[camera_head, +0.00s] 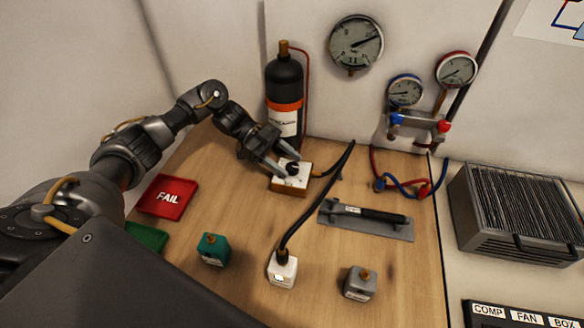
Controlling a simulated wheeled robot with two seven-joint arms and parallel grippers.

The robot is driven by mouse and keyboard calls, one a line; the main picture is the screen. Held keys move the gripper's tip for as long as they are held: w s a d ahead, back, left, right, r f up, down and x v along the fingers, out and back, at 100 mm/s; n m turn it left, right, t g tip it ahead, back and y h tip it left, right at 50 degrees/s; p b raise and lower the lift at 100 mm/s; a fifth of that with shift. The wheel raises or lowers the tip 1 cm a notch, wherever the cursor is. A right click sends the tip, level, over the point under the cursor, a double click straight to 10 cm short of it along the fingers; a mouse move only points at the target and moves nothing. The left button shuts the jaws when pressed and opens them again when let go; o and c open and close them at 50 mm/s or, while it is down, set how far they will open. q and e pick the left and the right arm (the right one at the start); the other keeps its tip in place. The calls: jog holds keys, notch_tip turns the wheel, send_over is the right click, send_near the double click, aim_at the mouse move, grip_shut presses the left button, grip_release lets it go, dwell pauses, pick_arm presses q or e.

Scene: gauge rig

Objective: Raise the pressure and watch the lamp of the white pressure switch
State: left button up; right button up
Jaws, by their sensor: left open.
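My left gripper (291,166) is open, with its fingers on either side of the black knob (293,169) on a white-topped regulator box (285,184). I cannot tell whether they touch the knob. The white pressure switch (282,272) stands upright at the front middle of the board, with a black hose plugged into its top. A small pale patch, perhaps the lamp, shows on its front; I cannot tell whether it is lit. The large round gauge (356,42) on the back wall has its needle pointing to the upper right. My right gripper is not in view.
A green switch (213,249) and a grey switch (360,284) flank the white one. A red FAIL tray (168,197) and green tray (146,237) lie left. A black cylinder (285,85), hand pump (366,218) and gauge manifold (420,122) stand or lie behind and right.

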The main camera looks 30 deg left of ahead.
pick_arm(q)
jog(key=b+v, duration=0.2)
jog(key=v, duration=0.6)
jog(key=shift+b, duration=0.3)
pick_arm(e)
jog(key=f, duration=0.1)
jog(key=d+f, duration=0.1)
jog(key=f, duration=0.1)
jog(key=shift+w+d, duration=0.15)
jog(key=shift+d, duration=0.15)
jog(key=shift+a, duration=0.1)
